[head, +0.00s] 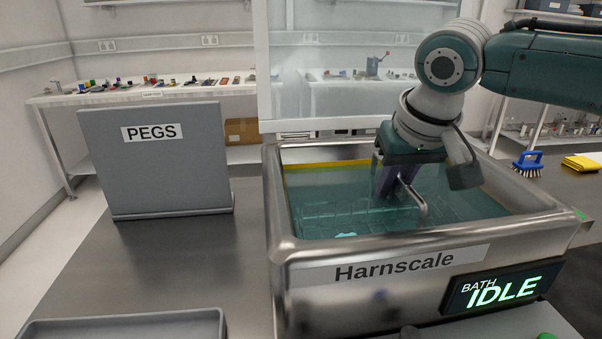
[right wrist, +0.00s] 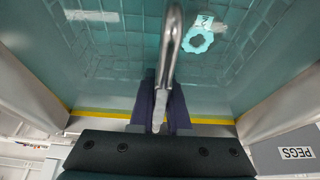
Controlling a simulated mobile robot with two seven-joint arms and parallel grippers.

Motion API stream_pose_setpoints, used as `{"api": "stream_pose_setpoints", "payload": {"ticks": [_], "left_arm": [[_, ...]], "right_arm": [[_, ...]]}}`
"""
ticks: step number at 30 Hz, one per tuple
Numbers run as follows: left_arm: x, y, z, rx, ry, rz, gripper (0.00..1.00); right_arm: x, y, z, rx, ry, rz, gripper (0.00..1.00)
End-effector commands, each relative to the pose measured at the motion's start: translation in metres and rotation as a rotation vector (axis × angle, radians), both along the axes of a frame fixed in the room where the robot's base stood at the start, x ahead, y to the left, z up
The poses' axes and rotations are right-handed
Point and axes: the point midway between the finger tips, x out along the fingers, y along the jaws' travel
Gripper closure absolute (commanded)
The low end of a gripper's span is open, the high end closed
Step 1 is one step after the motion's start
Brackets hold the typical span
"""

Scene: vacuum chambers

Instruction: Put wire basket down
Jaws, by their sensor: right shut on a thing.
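The wire basket (head: 335,217) is down in the teal liquid of the steel bath (head: 300,255), labelled Harnscale. Its grid also shows in the right wrist view (right wrist: 112,58). A pale cyan ring-shaped part (right wrist: 197,38) lies in the basket. My right gripper (head: 387,185) points down into the bath, its purple fingers shut on the basket's bent metal handle (head: 416,202). The handle shows large between the fingers in the right wrist view (right wrist: 170,50). I cannot tell whether the basket touches the bath floor. My left gripper is not in view.
The bath's display (head: 503,291) reads BATH IDLE. A grey PEGS board (head: 155,175) stands on the bench to the left, a grey tray (head: 130,325) in front. A blue brush (head: 528,162) and yellow cloth (head: 582,163) lie at right. A glass screen (head: 340,70) stands behind.

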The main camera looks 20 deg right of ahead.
Motion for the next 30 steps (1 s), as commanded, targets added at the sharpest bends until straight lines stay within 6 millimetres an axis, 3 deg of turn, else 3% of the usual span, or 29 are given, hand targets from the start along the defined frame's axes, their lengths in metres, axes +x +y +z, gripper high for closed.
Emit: {"api": "stream_pose_setpoints", "payload": {"ticks": [7,8,16,25,30], "left_arm": [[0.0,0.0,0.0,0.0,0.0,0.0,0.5],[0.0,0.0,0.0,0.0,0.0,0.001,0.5],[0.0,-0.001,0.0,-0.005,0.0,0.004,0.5],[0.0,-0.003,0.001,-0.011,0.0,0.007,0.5],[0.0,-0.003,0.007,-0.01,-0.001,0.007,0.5]], "right_arm": [[0.001,0.0,0.0,0.002,-0.005,-0.001,1.0],[0.0,0.0,-0.002,0.001,0.001,-0.001,0.84],[0.0,0.0,-0.002,0.0,0.0,0.0,0.55],[0.0,0.0,0.003,-0.001,-0.001,0.001,0.55],[-0.009,0.002,0.027,0.0,-0.003,0.001,0.55]]}}
